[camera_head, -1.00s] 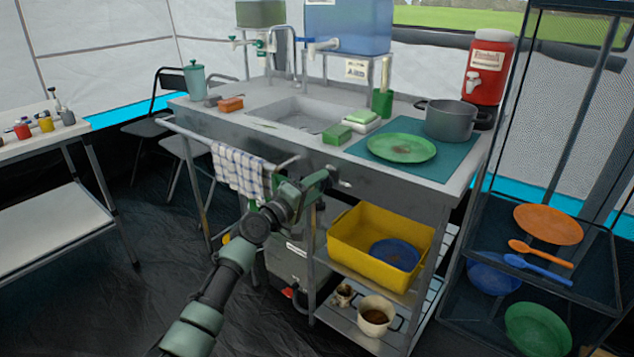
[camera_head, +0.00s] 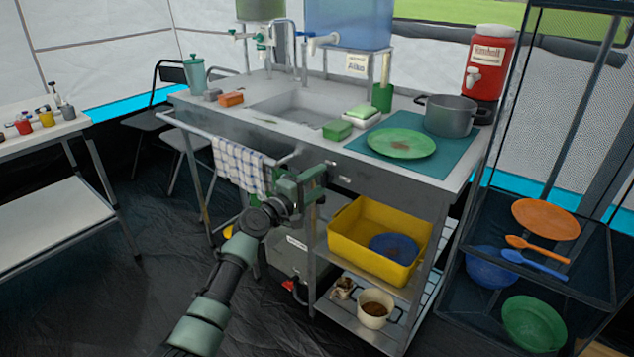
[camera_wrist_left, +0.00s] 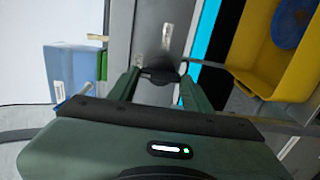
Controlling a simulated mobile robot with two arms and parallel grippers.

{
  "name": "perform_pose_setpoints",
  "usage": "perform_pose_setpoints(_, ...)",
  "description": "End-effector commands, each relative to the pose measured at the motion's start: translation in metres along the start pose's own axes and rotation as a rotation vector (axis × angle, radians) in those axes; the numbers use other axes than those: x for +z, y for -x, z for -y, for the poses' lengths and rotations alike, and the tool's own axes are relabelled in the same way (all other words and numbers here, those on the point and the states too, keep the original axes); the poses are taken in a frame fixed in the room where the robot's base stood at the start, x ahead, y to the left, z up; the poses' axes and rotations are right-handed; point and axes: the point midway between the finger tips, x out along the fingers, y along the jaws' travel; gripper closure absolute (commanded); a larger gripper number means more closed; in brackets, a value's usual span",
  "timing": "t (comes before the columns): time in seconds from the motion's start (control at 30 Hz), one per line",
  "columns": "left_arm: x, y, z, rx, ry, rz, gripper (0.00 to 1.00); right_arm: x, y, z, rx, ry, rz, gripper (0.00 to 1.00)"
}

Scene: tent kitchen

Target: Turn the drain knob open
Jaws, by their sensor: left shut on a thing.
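My left gripper (camera_head: 322,172) is at the front panel of the steel sink unit (camera_head: 400,178), below the counter edge. In the left wrist view the gripper (camera_wrist_left: 161,76) is shut, with its two green fingers on either side of a small dark knob (camera_wrist_left: 160,74). This looks like the drain knob, and the fingers hide part of it. Its exact turn angle cannot be told. The sink basin (camera_head: 296,108) is above and behind the gripper. My right gripper is in neither view.
A checked towel (camera_head: 238,166) hangs on the front rail (camera_head: 190,133) left of the gripper. A yellow tub (camera_head: 345,245) stands on the shelf below right. A green plate (camera_head: 401,143) and a pot (camera_head: 450,115) are on the counter. The floor at front left is clear.

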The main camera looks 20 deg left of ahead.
Motion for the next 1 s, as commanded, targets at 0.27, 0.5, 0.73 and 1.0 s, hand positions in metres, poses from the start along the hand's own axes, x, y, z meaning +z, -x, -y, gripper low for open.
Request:
perform_pose_setpoints(0.27,0.000,0.000,0.001,-0.001,0.003,0.000,0.29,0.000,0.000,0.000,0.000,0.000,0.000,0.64)
perform_pose_setpoints(0.5,0.000,0.003,0.000,0.000,0.002,0.000,0.29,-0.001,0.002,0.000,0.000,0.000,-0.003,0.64)
perform_pose_setpoints(0.73,0.000,0.035,0.000,-0.003,0.001,0.000,0.29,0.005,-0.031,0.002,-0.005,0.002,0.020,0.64)
perform_pose_setpoints(1.0,-0.001,0.073,0.001,-0.002,0.002,-0.001,0.29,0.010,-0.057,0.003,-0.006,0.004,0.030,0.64)
